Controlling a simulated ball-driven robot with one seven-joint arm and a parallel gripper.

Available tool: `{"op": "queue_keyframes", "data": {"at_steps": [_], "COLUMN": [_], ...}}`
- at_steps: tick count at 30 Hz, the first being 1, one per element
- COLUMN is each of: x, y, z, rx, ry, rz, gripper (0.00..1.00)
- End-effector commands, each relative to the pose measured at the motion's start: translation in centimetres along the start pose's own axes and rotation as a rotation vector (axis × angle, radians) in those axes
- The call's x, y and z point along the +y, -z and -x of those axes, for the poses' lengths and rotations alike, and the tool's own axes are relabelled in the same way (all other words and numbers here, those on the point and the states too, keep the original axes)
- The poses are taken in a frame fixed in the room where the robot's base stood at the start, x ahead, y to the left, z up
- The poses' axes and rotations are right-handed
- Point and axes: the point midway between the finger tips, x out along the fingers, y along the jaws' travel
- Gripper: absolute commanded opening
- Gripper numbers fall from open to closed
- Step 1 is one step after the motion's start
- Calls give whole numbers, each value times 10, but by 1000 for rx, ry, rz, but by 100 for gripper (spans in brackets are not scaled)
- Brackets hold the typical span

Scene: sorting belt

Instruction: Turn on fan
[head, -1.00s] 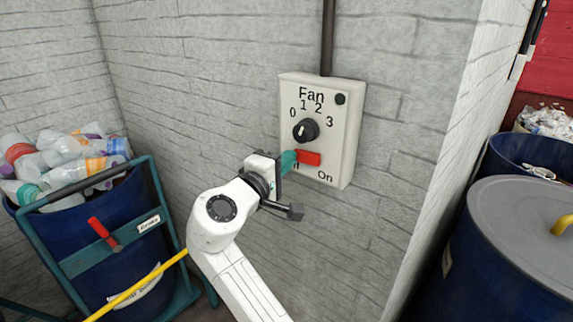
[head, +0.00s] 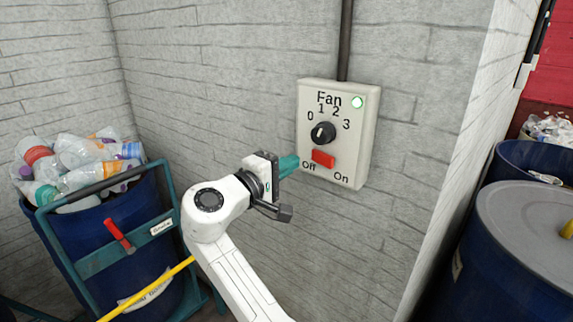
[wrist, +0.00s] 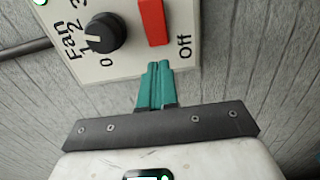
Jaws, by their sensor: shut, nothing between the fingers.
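The fan control box (head: 360,140) is a cream panel on the grey brick wall, marked "Fan", 0 to 3, Off and On. Its indicator light (head: 357,102) glows green. The red switch (head: 323,158) sits below the dial, between Off and On. My gripper (head: 296,163) has teal fingers that are shut and empty, at the lower left of the box near the Off label. In the wrist view, the closed fingers (wrist: 157,72) lie beside the red switch (wrist: 153,20), apart from it in the picture.
A blue bin (head: 150,225) of plastic bottles, in a teal cart (head: 82,270), stands at the left. A lidded blue barrel (head: 505,270) stands at the right, with another blue bin (head: 510,160) behind it. A conduit (head: 345,40) runs up from the box.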

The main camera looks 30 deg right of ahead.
Motion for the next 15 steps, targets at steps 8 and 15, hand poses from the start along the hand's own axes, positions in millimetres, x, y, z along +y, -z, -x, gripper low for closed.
{"op": "queue_keyframes", "data": {"at_steps": [8,15], "x": [-2,-1], "y": [6,13], "z": [31,67], "rx": [2,3], "ry": [0,-1], "rz": [0,-2], "gripper": [0,0]}}
